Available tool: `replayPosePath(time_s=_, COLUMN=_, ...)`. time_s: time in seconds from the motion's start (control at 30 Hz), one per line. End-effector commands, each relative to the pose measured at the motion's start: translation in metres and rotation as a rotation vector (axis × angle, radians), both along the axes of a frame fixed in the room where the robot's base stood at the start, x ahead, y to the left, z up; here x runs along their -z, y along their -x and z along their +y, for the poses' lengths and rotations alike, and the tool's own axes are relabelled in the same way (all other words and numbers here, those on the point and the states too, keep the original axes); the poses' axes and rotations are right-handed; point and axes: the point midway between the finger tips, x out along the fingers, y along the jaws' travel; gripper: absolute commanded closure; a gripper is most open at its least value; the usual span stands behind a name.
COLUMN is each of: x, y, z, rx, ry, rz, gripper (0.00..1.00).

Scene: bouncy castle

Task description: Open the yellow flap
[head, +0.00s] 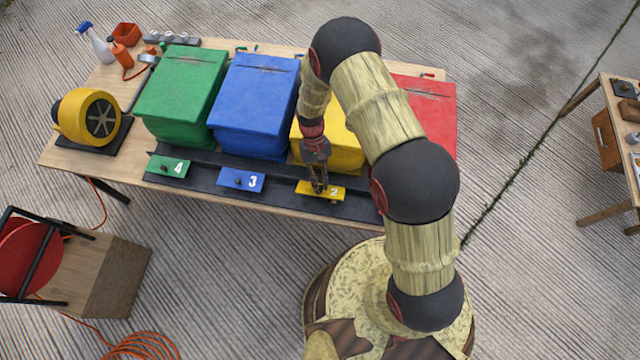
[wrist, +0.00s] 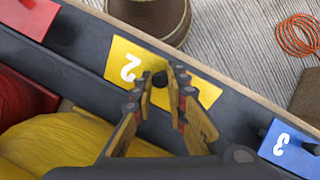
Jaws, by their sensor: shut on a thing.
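The yellow flap (head: 334,190), marked 2, sits on the dark strip in front of the yellow bin (head: 345,151). It looks flat along the strip; I see no clear gap at its edges. In the wrist view the yellow flap (wrist: 127,56) runs slantwise, with a small black knob (wrist: 159,77) near its middle. My gripper (head: 319,190) reaches down over the flap from above. In the wrist view my gripper (wrist: 163,84) has its fingertips on either side of the knob and is shut on it. The fingers partly hide the knob and flap.
The blue flap (head: 242,180) and green flap (head: 169,167) lie to the left on the same strip; a red one (wrist: 27,14) shows in the wrist view. Green (head: 181,95), blue (head: 254,100) and red (head: 432,110) bins stand behind. A yellow blower (head: 88,116) stands far left.

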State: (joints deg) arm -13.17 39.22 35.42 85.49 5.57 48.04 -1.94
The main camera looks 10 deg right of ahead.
Motion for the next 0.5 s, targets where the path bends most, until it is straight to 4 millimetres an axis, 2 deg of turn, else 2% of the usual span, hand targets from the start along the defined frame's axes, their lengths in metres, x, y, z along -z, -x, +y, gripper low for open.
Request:
replayPosePath(time_s=0.33, x=-0.0006, y=-0.0026, z=0.001, rx=0.001, ry=-0.002, rz=-0.005, gripper=1.0)
replayPosePath(time_s=0.37, x=-0.0007, y=-0.0026, z=0.001, rx=0.001, ry=-0.002, rz=-0.005, gripper=0.84)
replayPosePath(time_s=0.5, x=-0.0006, y=-0.002, z=0.0008, rx=0.001, ry=-0.002, rz=-0.004, gripper=0.76)
